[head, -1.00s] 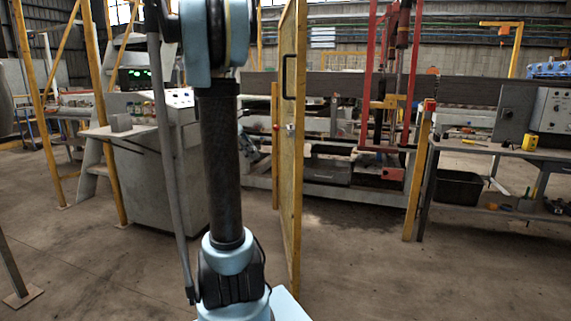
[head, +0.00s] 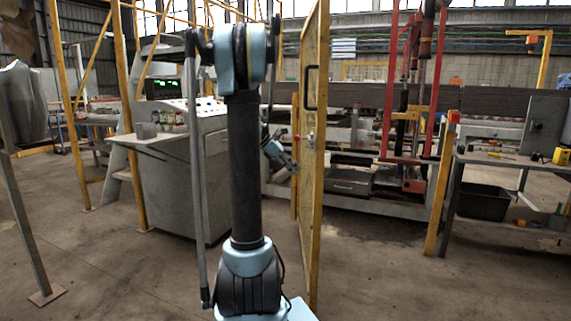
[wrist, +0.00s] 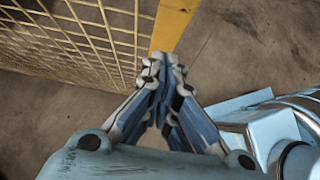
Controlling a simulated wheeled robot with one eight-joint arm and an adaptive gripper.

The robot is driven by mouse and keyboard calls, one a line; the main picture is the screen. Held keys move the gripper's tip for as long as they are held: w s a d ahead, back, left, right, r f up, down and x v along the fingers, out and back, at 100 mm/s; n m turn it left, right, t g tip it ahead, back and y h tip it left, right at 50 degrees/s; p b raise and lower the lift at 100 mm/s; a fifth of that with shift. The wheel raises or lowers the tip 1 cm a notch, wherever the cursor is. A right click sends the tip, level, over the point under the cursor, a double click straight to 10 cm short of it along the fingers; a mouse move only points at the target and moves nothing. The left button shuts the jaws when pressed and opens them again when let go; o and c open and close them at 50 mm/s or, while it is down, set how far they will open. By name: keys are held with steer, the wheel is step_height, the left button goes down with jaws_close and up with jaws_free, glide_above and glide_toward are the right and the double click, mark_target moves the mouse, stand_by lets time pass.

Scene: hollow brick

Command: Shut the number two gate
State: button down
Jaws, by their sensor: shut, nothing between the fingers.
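A gate with a yellow frame (head: 317,170) stands swung open toward me, nearly edge-on in the head view, with a dark pull handle (head: 310,88) on its left face. No number can be read on it. In the wrist view its yellow frame (wrist: 173,25) and wire mesh (wrist: 85,35) show up close. My gripper (head: 288,163) is partly hidden behind my arm in the head view, just left of the gate. In the wrist view my gripper (wrist: 163,62) is shut and empty, its tips at or very near the yellow frame; contact cannot be told.
A yellow post with a red top (head: 441,190) stands right of the opening, beside a workbench (head: 510,162). A grey control console (head: 180,180) and yellow posts stand at left. The floor (head: 375,270) right of the gate is clear.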

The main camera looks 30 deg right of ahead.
steer(key=s+d+f, duration=0.1)
steer(key=s+d, duration=0.1)
steer(key=d, duration=0.3)
steer(key=shift+s+d+f, duration=0.15)
steer(key=shift+s+f, duration=0.1)
steer(key=shift+f, duration=0.15)
